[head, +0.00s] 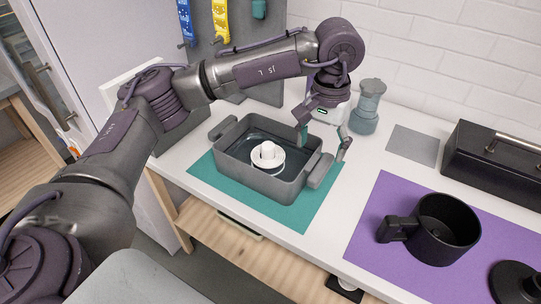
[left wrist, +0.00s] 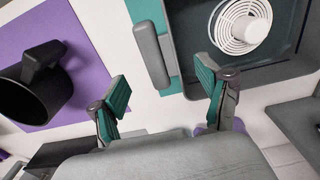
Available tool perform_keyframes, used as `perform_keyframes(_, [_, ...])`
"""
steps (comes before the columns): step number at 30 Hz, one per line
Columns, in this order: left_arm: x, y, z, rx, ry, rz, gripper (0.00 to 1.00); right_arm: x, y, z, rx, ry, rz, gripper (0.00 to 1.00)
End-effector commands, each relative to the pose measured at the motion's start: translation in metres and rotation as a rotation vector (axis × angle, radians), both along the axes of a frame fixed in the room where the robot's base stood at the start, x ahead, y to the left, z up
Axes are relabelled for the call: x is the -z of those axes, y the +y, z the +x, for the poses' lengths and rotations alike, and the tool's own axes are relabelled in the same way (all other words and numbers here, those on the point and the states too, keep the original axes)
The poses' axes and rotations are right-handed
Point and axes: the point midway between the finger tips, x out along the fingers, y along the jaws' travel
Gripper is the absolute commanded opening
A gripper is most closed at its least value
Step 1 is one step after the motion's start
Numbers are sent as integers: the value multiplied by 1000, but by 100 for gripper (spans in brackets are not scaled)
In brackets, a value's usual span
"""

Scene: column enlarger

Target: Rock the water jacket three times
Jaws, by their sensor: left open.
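The water jacket is a grey rectangular tub (head: 245,178) with a handle at each end, standing level on a teal mat (head: 306,214). It holds dark water and a white spiral reel (head: 266,158). The reel also shows in the left wrist view (left wrist: 242,25). My left gripper (head: 323,148) is open above the tub's right end. In the left wrist view the right-end handle (left wrist: 151,55) appears between the spread fingers of the gripper (left wrist: 162,82), beyond their tips, and nothing is gripped. My right gripper is not in view.
A black mug-like vessel (head: 448,229) stands on a purple mat (head: 379,220) at the right. A translucent blue-grey bottle (head: 367,106) stands behind my gripper. A black box (head: 495,165) is at the far right. A grey square (head: 413,145) lies flat near the wall.

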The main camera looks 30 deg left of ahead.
Motion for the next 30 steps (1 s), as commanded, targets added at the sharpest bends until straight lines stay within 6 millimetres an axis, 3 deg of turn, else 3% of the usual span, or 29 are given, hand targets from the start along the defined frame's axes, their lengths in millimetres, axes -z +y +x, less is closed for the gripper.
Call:
perform_keyframes(13, [-19, 0, 0, 0, -1, 1, 76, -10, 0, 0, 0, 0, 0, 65])
perform_keyframes(26, [-22, 0, 0, 0, -1, 0, 76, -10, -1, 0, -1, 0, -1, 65])
perform_keyframes(30, [-36, 0, 1, 0, -4, -1, 76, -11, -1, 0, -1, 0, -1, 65])
